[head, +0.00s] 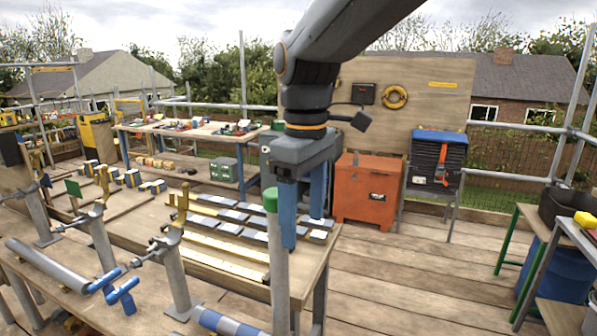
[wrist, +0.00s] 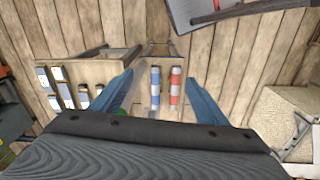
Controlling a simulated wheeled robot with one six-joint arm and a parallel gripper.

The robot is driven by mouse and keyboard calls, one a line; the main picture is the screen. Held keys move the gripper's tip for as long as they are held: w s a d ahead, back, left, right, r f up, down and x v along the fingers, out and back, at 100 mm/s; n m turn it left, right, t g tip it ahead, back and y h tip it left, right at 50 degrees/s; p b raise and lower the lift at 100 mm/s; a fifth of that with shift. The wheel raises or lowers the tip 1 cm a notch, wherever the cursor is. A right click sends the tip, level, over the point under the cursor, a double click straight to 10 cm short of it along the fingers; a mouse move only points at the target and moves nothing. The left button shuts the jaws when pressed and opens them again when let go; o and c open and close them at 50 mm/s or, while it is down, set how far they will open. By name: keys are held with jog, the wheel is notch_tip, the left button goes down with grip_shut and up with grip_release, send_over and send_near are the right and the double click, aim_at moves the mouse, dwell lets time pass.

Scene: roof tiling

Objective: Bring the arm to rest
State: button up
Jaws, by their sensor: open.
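My gripper (head: 303,228) hangs from the raised arm in the middle of the head view, pointing down beside the tiled wooden bench (head: 70,220). Its two blue fingers are spread apart. In the wrist view the gripper (wrist: 158,78) shows the same open fingers with nothing held between them. A grey post with a green cap (head: 277,270) stands in front of the gripper in the head view and hides part of what lies behind it. Whether the fingers touch anything below cannot be told.
Grey tiles (head: 235,216) lie in rows on the bench. A blue-and-white tube (wrist: 155,85) and a red-and-white tube (wrist: 175,90) lie below in the wrist view. An orange cabinet (head: 365,190) stands behind. Plank floor (head: 400,275) is clear to the right.

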jog(key=s+d+f+m+b, duration=0.1)
jog(key=s+d+f+m, duration=0.1)
jog(key=d+f+m, duration=0.4)
jog(key=s+d+f+m+t+b, duration=0.1)
jog(key=d+f+m, duration=0.5)
jog(key=d+f, duration=0.6)
notch_tip(320, 180, down, 5)
jog(key=shift+s+d+r, duration=0.2)
jog(key=shift+s+d, duration=0.05)
jog(key=shift+s, duration=0.6)
